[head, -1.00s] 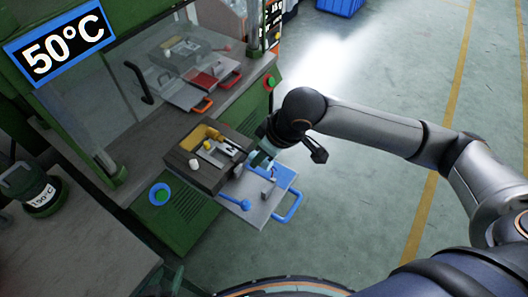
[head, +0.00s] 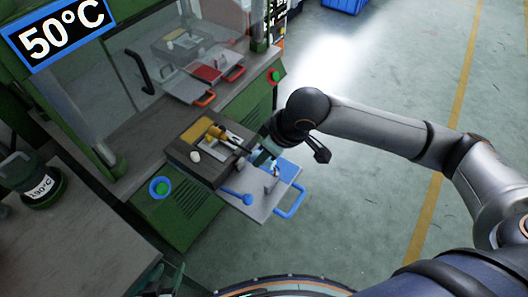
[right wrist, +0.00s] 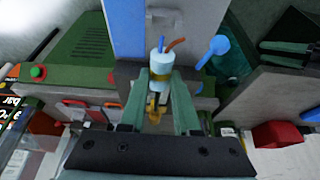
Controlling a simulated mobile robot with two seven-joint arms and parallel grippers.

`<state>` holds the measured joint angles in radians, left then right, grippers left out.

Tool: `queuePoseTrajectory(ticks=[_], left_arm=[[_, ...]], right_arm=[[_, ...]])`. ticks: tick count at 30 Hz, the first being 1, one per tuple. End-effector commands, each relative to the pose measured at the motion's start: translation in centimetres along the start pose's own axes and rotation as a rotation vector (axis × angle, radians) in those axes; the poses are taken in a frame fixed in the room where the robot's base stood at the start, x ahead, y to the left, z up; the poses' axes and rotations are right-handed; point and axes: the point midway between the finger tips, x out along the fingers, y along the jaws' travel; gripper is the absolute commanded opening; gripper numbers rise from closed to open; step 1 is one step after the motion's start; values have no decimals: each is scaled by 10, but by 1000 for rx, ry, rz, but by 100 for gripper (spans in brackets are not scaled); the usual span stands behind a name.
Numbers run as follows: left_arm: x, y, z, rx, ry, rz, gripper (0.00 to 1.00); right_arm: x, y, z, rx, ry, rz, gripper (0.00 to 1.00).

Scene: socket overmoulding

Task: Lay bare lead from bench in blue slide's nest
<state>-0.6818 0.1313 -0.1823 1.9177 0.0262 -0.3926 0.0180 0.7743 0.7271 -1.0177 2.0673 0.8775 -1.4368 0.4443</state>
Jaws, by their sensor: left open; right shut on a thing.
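My right gripper (head: 264,157) is shut on the bare lead, above the inner edge of the blue slide (head: 262,208). In the right wrist view the lead's pale blue end (right wrist: 159,66) sticks out past the fingers, with a gold band and blue and orange wires. A dark stretch of it runs back between the fingers (right wrist: 167,98). The slide is a grey plate with a blue handle (head: 291,201) and a blue ball-ended lever (head: 236,196). Its nest is largely hidden by the gripper. My left gripper (head: 165,280) is open at the lower edge, away from the slide.
The red slide (head: 207,73) lies further back by the green press. A 190°C pot (head: 42,185) stands at left. Floor at right is clear.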

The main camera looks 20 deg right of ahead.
Motion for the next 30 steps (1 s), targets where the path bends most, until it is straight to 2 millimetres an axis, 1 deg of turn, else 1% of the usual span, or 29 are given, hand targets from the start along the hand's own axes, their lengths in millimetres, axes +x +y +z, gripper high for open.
queuePoseTrajectory(ticks=[1,17,24,30], left_arm=[[5,0,5,0,0,0,55],[31,-2,33,1,-2,1,55],[32,-2,34,1,-3,0,55],[33,-2,36,1,-3,1,55]], right_arm=[[7,0,3,0,1,1,0],[34,0,15,0,0,1,0],[47,0,20,1,-1,0,0],[54,0,22,0,0,1,0]])
